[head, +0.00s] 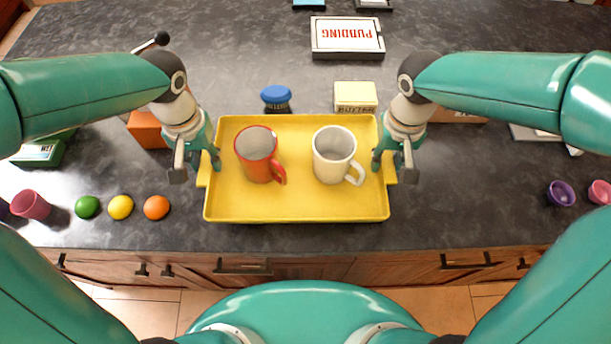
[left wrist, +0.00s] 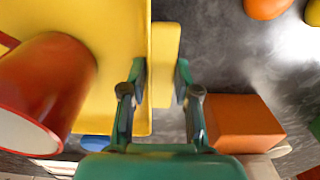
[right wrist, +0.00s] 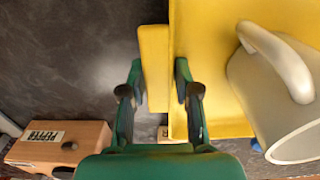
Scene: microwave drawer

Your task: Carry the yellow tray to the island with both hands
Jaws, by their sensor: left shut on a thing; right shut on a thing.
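The yellow tray (head: 297,203) is at the front of the dark counter, level, carrying a red mug (head: 258,155) on its left and a white mug (head: 334,155) on its right, both upright. I cannot tell whether the tray touches the counter. My left gripper (head: 203,170) is shut on the tray's left handle, which shows between its fingers in the left wrist view (left wrist: 166,62). My right gripper (head: 390,170) is shut on the right handle, seen in the right wrist view (right wrist: 154,65). The fingers hide part of each handle.
The dark counter (head: 450,215) has free room right of the tray. Purple (head: 561,193) and pink (head: 600,192) cups stand right.

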